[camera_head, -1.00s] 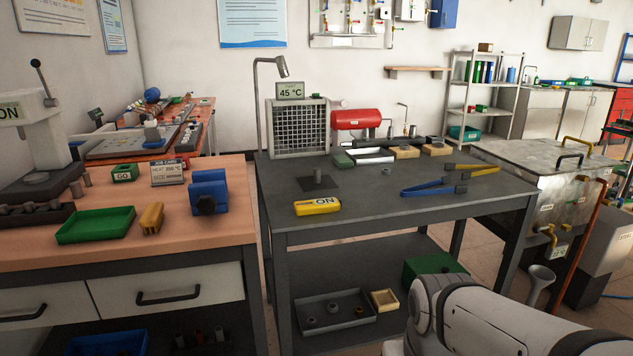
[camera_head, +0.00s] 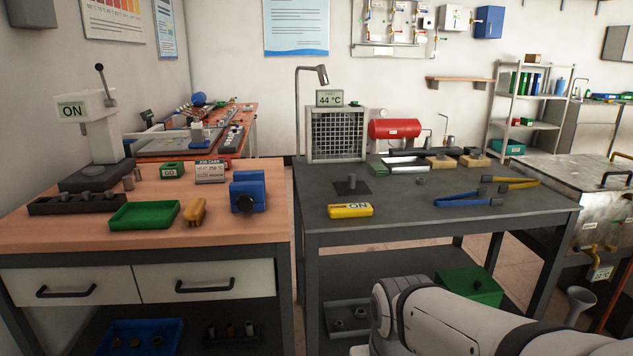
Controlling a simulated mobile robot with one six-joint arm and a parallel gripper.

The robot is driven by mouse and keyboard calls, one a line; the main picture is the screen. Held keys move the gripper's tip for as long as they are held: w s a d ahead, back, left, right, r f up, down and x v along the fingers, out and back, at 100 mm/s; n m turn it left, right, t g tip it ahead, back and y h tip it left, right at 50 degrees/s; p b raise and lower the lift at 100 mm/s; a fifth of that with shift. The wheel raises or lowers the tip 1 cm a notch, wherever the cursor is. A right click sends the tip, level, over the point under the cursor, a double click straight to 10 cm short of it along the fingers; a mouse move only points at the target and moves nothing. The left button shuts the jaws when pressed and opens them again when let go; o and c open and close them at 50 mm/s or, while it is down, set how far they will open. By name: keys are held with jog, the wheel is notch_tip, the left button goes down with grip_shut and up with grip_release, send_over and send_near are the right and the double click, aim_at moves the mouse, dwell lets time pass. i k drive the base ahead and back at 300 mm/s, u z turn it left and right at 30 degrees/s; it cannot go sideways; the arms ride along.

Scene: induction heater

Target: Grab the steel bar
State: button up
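A small dark grey upright cylinder (camera_head: 351,183) stands on a black square mat (camera_head: 362,191) on the grey table. Two more short grey cylinders (camera_head: 128,183) stand on the wooden bench beside the press, and a dark rack (camera_head: 85,204) in front of it holds several. I cannot tell which of these is the steel bar. A white link of my arm shows at the lower right; my gripper is out of view.
A green tray (camera_head: 144,215) and blue vise (camera_head: 248,190) sit on the wooden bench.

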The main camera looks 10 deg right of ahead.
aim_at(351, 177)
jog(key=i, duration=0.9)
